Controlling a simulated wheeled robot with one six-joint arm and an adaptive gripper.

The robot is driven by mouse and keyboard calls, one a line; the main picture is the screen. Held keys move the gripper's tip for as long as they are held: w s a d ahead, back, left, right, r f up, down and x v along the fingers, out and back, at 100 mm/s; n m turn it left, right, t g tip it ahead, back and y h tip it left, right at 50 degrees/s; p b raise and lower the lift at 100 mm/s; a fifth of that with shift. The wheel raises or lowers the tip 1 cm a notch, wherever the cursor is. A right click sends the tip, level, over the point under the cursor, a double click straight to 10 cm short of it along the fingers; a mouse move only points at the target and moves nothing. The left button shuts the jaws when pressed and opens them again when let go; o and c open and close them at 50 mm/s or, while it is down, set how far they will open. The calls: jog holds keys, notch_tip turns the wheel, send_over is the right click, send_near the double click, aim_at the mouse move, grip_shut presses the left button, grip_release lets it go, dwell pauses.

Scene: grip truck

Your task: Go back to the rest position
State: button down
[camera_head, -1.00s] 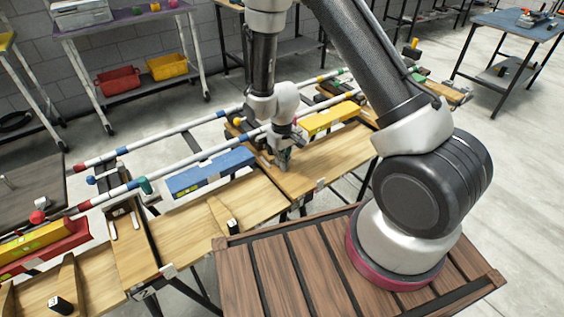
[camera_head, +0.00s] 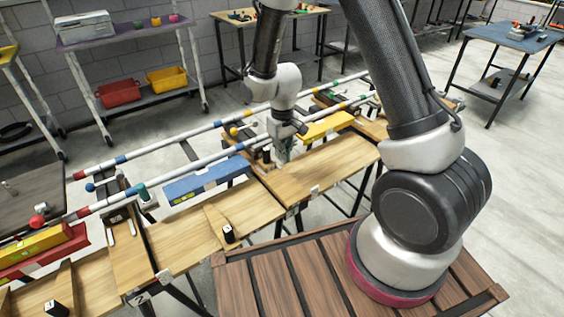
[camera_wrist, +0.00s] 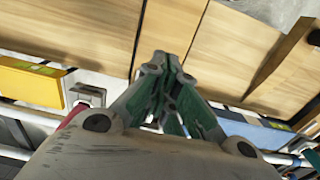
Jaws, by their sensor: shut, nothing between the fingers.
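My gripper (camera_head: 281,152) is above the wooden bench (camera_head: 325,163), near its middle, between the blue level and the yellow level. It points down, and its fingers are together with nothing between them. In the wrist view my gripper (camera_wrist: 167,62) shows grey and green fingers closed at the tips, with bare wooden boards (camera_wrist: 190,30) beyond them. Whether the fingertips touch the bench is hard to tell.
A blue level (camera_head: 207,180) lies left of my gripper and a yellow level (camera_head: 325,127) right of it. Striped rails (camera_head: 215,152) run along the bench. A small black-ended wooden wedge (camera_head: 228,233) lies in front. Shelves with red and yellow bins (camera_head: 166,79) stand behind.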

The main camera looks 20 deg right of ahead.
jog(key=s+d+r+m+t, duration=0.1)
jog(key=s+d+r, duration=0.4)
jog(key=r, duration=0.5)
jog(key=s+d+r+m+t, duration=0.1)
jog(key=s+d+r, duration=0.4)
jog(key=s+r, duration=0.5)
jog(key=s+d+r+m+t, duration=0.1)
jog(key=s+d+r+t, duration=0.1)
jog(key=s+d+r, duration=0.2)
jog(key=s+v, duration=0.1)
jog(key=v, duration=0.6)
jog(key=shift+s+d+r, duration=0.15)
jog(key=shift+d, duration=0.25)
